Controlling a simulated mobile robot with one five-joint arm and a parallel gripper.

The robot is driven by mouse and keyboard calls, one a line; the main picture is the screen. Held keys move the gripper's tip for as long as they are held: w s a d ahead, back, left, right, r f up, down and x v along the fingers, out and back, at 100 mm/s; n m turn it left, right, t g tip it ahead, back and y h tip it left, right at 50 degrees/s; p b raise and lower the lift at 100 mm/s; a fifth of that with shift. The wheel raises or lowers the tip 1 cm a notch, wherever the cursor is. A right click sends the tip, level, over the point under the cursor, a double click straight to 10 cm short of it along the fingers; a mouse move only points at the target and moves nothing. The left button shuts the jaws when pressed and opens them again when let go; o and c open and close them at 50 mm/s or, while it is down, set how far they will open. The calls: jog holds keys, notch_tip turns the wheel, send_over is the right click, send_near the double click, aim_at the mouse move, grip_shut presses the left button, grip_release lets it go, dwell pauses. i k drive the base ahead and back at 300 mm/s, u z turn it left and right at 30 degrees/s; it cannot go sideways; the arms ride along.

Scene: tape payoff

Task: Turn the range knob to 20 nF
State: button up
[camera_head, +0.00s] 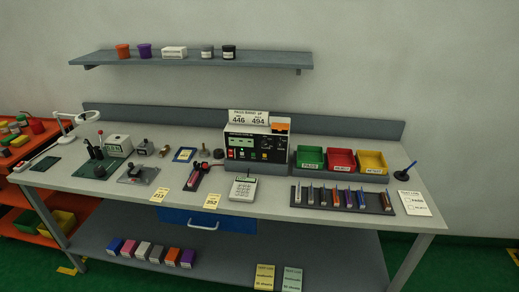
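The meter (257,143) stands on the workbench a little right of the middle, with a dark front panel and a small lit green display (241,141). Several small coloured controls or sockets sit on its panel. The range knob and its setting are too small to make out. A white card (249,118) with the numbers 446 and 494 stands at the top of the meter. My gripper is not in view.
Red and black leads or probes (198,178) and a white keypad device (243,189) lie in front of the meter. Green, red and yellow bins (341,151) stand to its right. A rack (341,208) of several thin items lies at the front right. A shelf (193,57) hangs above.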

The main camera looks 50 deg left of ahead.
aim_at(264, 143)
jog(key=u, duration=3.3)
jog(key=i, duration=1.1)
